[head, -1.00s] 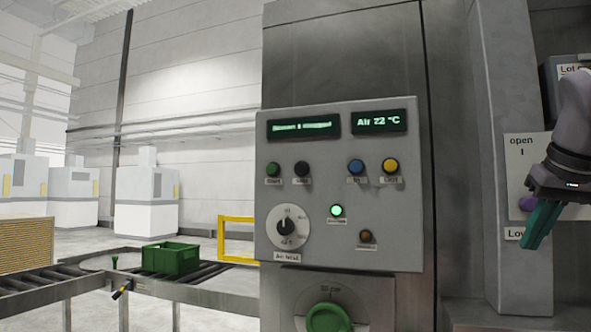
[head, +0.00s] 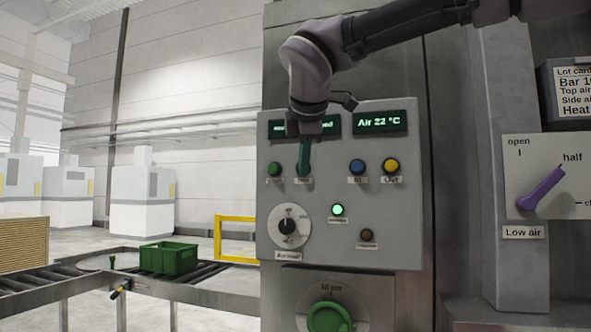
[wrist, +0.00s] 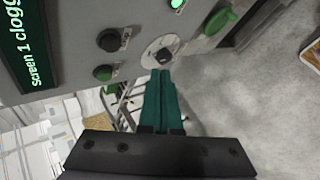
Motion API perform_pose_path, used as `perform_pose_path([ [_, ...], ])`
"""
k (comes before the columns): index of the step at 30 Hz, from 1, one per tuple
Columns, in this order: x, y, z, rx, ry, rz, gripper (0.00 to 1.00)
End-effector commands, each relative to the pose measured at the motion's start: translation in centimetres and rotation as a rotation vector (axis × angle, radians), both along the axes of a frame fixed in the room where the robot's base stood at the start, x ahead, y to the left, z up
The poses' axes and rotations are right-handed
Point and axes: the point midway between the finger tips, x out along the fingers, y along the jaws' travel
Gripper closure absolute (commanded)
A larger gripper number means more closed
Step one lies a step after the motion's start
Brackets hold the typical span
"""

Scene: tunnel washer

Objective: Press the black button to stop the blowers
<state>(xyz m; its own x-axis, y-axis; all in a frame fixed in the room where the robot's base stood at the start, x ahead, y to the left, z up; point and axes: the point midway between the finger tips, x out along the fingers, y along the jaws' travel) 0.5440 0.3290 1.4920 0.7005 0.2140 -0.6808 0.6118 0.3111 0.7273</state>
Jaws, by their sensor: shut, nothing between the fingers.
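The black button (wrist: 109,40) shows uncovered in the wrist view, beside the green button (wrist: 103,73) on the grey control panel (head: 400,235). In the head view my gripper (head: 304,174) hangs in front of the black button's place and hides it. My gripper is shut and empty, with teal fingers pointing down in the head view. In the wrist view the fingertips (wrist: 160,72) appear near the dial, off to one side of the black button. I see no contact with the button, but the gap is hard to judge.
The panel also has a blue button (head: 357,166), a yellow button (head: 391,165), a lit green lamp (head: 337,210), a brown button (head: 367,235) and a dial (head: 289,227). A green knob (head: 329,317) sits below. A purple lever (head: 541,190) is at right.

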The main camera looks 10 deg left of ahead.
Motion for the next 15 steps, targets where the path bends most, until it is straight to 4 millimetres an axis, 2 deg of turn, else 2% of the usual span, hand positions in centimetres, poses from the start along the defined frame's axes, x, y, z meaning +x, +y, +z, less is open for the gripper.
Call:
perform_pose_path([
  [1, -0.5, 1.2, 0.2, -0.019, -0.018, 0.032, 1.0],
  [3, -0.9, 2.2, 0.5, -0.036, -0.038, 0.061, 1.0],
  [6, -1.3, 2.9, 0.7, -0.052, -0.052, 0.083, 1.0],
  [15, -1.3, 3.1, 0.7, -0.054, -0.057, 0.088, 1.0],
])
